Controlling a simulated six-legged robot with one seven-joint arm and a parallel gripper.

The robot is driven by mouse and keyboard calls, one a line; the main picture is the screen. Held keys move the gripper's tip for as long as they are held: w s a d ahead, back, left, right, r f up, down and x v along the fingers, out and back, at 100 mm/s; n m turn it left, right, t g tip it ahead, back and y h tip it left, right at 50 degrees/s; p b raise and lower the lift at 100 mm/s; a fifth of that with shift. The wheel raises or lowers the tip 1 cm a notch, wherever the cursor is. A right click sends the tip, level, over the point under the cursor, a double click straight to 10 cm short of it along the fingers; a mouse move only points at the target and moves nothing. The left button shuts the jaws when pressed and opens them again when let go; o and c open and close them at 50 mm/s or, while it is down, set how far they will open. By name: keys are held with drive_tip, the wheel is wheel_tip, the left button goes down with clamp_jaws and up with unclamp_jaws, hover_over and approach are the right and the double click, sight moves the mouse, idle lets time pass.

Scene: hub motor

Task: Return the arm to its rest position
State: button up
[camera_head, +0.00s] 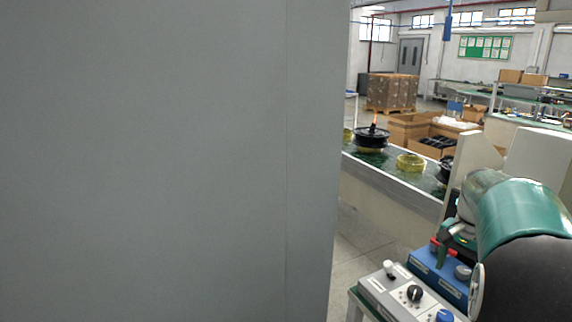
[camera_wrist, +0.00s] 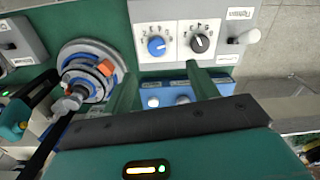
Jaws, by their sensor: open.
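My gripper (camera_wrist: 162,85) shows in the wrist view with its two green fingers apart and nothing between them. The fingers hang over a grey control box (camera_wrist: 180,20) and a blue box (camera_wrist: 180,97) on a bench. The grey box (camera_head: 388,290) also shows at the lower right in the head view, with the blue box (camera_head: 424,271) beside it. My arm (camera_head: 518,212) reaches in from the lower right and hides part of the bench.
A large grey panel (camera_head: 150,160) fills the left of the head view. A round fixture (camera_wrist: 72,58) with blue and orange parts stands left of my fingers in the wrist view. A conveyor (camera_head: 380,178) carries a black hub motor (camera_head: 372,138). Some floor (camera_head: 360,240) is clear.

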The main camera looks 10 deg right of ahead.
drive_tip(key=s+a+r+n+t, duration=0.2)
drive_tip(key=s+a+n, duration=0.15)
drive_tip(key=a, duration=0.65)
drive_tip(key=s+a+r+n+t, duration=0.1)
drive_tip(key=s+a+r+n, duration=0.25)
drive_tip(key=a, duration=0.55)
drive_tip(key=s+a+f+n+t, duration=0.2)
drive_tip(key=s+a+f+n, duration=0.2)
drive_tip(key=s+a, duration=0.5)
drive_tip(key=shift+s+a+f+n, duration=0.15)
drive_tip(key=shift+s+a+n, duration=0.15)
drive_tip(key=shift+a+n, duration=0.35)
drive_tip(key=shift+d, duration=0.1)
